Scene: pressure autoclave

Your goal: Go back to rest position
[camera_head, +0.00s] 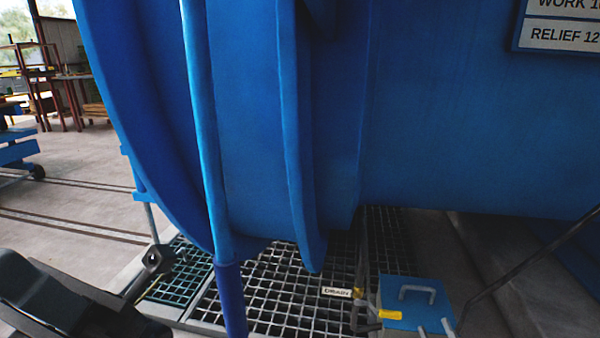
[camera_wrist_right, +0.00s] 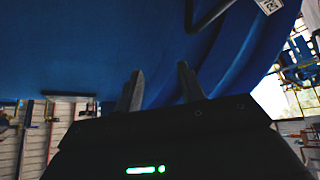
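The large blue autoclave vessel (camera_head: 450,110) fills most of the head view, with thick blue flange rings and a blue vertical pipe (camera_head: 205,130) in front of them. In the right wrist view, my right gripper (camera_wrist_right: 160,88) has its two dark fingers apart, with nothing between them. The blue curved vessel (camera_wrist_right: 90,50) lies beyond the fingertips; I cannot tell how far. A dark part of my own body shows at the bottom left of the head view.
A floor grating (camera_head: 290,300) runs under the vessel, with a DRAIN label (camera_head: 337,292) and a blue box with a handle (camera_head: 408,295). A sign plate (camera_head: 560,38) is on the vessel. Open concrete floor (camera_head: 75,190) lies left; a blue wheeled cart (camera_head: 18,150) stands there.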

